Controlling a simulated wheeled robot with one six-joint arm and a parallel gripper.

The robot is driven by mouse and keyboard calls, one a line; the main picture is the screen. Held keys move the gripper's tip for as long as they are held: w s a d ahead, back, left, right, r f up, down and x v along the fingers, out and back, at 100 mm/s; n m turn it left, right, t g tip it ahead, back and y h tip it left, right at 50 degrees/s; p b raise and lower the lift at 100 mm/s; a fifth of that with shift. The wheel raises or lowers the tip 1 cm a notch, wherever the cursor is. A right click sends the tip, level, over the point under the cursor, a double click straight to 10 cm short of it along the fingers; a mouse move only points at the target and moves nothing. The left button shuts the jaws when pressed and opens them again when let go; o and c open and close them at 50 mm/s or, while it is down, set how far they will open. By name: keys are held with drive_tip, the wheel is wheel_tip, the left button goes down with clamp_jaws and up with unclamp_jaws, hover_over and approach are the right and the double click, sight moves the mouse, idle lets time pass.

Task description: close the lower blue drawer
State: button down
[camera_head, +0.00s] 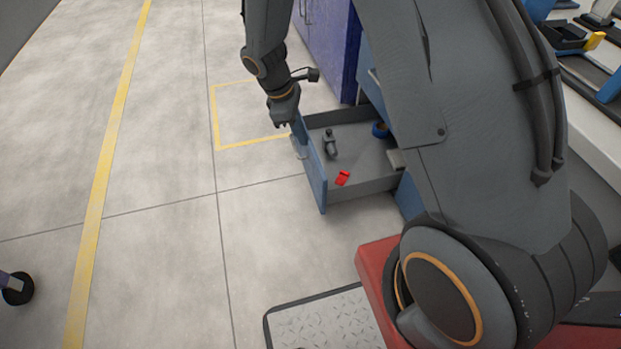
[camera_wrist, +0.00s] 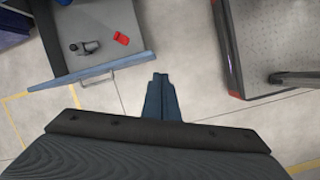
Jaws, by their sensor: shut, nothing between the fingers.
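The lower blue drawer (camera_head: 314,176) is pulled out, with its blue front facing left and its grey inside showing. It also shows at the upper left in the wrist view (camera_wrist: 98,68). Inside it lie a dark grey tool-like object (camera_head: 330,144), a red object (camera_head: 343,178) and a round blue object (camera_head: 380,130). My gripper (camera_head: 284,122) is at the far corner of the drawer front, on its outer side. In the wrist view my gripper (camera_wrist: 160,78) is shut and empty, beside the drawer front. I cannot tell whether it touches the drawer.
A purple-blue cabinet (camera_head: 330,40) stands behind the drawer. Yellow lines (camera_head: 112,150) mark the open grey floor to the left. A metal tread plate (camera_head: 330,320) is at the bottom. A black round foot (camera_head: 17,288) shows at the left edge.

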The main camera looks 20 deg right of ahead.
drive_tip(key=w+a+f+n+h+b, duration=0.1)
drive_tip(key=w+f+n+b, duration=0.15)
drive_tip(key=f, duration=0.45)
drive_tip(key=w+a+f+n+b, duration=0.2)
drive_tip(key=w+f, duration=0.1)
drive_tip(key=f, duration=0.5)
drive_tip(key=d+f+b, duration=0.2)
drive_tip(key=d+f, duration=0.6)
drive_tip(key=f, duration=0.1)
drive_tip(key=shift+w+b, duration=0.2)
drive_tip(key=shift+b, duration=0.15)
